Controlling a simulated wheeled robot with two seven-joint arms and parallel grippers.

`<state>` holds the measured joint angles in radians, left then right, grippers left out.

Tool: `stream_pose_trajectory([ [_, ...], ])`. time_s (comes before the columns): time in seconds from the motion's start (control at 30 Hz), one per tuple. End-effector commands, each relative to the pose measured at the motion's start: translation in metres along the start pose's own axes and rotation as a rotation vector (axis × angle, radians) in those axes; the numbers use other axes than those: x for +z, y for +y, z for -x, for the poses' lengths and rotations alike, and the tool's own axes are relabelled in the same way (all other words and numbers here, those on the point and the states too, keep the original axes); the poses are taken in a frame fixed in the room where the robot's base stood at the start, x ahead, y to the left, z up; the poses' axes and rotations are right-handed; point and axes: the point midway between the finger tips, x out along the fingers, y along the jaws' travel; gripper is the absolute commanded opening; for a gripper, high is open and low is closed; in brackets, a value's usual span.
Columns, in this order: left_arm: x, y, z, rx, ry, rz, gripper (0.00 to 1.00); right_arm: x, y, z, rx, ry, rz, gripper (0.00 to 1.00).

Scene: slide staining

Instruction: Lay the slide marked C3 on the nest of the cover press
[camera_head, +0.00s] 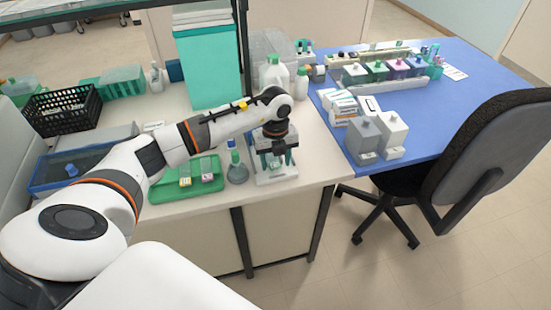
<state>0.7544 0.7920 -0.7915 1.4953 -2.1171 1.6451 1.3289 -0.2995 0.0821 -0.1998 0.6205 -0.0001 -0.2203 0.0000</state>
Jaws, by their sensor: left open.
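My left arm reaches in from the left, and its gripper (278,152) points down over a small white stand or press (275,178) near the front edge of the white bench. The gripper is open. It hides the upper part of this device, which may be the cover press; its nest cannot be made out. A small greenish part shows beneath the fingers, too small to identify. No slide with a readable C3 mark can be made out. My right gripper is not in view.
A green tray (160,194) with small coloured items and a grey flask (237,172) stand left of the device. White bottles (273,76) stand behind. The blue table (462,100) holds a staining row (385,84) and grey containers (363,138). A chair (480,140) stands at right.

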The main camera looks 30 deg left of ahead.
Motion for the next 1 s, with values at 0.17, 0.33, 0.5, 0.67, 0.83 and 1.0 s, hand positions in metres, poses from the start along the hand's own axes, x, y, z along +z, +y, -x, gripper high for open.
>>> stream_pose_trajectory([
  [0.17,-0.001,0.0,0.003,0.002,0.001,0.0,0.54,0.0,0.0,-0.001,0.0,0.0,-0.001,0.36],
  [0.33,-0.001,0.001,0.023,0.005,0.004,-0.001,0.54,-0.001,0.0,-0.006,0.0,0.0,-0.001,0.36],
  [0.5,-0.001,0.001,0.06,0.005,0.005,-0.001,0.54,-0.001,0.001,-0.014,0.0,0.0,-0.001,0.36],
  [0.67,-0.001,0.001,0.092,0.005,0.004,0.0,0.54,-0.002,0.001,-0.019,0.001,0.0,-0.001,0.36],
  [0.83,-0.001,0.001,0.113,0.002,0.001,0.0,0.54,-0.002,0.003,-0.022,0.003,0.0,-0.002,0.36],
  [1.0,0.0,0.0,0.12,0.0,0.0,0.0,0.54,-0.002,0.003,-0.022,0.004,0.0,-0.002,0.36],
])
